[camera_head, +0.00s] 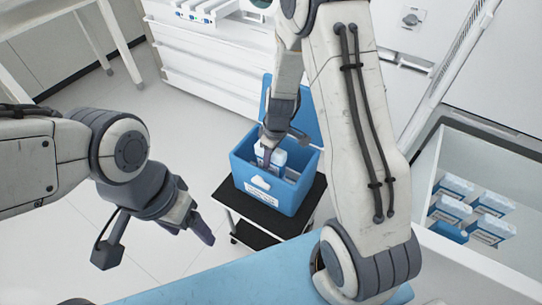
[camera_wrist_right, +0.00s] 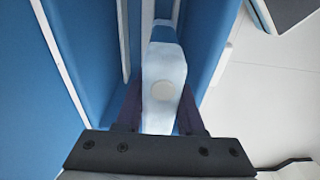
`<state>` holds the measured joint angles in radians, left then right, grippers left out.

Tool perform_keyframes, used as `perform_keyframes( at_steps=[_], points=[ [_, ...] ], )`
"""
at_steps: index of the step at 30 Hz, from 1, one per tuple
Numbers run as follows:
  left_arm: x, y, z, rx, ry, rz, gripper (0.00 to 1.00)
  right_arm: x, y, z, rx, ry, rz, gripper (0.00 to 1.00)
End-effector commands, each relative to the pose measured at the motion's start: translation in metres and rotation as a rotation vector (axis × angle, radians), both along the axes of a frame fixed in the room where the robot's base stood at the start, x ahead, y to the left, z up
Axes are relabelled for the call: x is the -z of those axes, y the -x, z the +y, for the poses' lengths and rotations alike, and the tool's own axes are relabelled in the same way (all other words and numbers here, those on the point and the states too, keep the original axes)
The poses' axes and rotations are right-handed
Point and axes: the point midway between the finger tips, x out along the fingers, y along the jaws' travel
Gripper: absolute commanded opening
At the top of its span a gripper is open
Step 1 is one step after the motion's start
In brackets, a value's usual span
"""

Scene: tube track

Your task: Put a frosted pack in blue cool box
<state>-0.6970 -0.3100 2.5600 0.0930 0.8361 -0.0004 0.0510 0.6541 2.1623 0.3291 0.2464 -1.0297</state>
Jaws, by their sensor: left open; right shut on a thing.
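The blue cool box (camera_head: 267,196) stands open on a small black cart, its lid (camera_head: 303,112) raised at the back. My right gripper (camera_head: 268,147) reaches down into the box opening. It is shut on a frosted pack (camera_head: 277,158), white with a blue part. In the right wrist view the pack (camera_wrist_right: 163,85) is between the two dark fingers (camera_wrist_right: 160,115), with blue box walls on both sides. I cannot tell whether the pack touches the box floor. My left gripper (camera_head: 199,228) is open and empty, to the left of the cart.
A white freezer bin (camera_head: 440,165) at the right holds several more frosted packs (camera_head: 470,208). A blue surface (camera_head: 240,280) lies at the front. The black cart top (camera_head: 250,209) extends around the box. White drawers stand behind; the floor at the left is clear.

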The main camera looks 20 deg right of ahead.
Motion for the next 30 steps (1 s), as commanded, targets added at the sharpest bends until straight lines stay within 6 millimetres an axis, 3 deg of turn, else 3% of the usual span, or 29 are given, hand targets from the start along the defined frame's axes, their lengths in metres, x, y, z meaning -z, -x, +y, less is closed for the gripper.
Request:
perform_keyframes(
  at_steps=[18,30],
  points=[
    [0.026,0.000,0.000,0.000,0.000,0.000,0.72,0.025,0.000,0.000,0.000,0.000,-0.001,0.00],
    [0.027,0.000,0.000,0.000,0.000,0.000,0.72,0.026,0.000,0.000,0.000,0.000,-0.001,0.00]
  ],
)
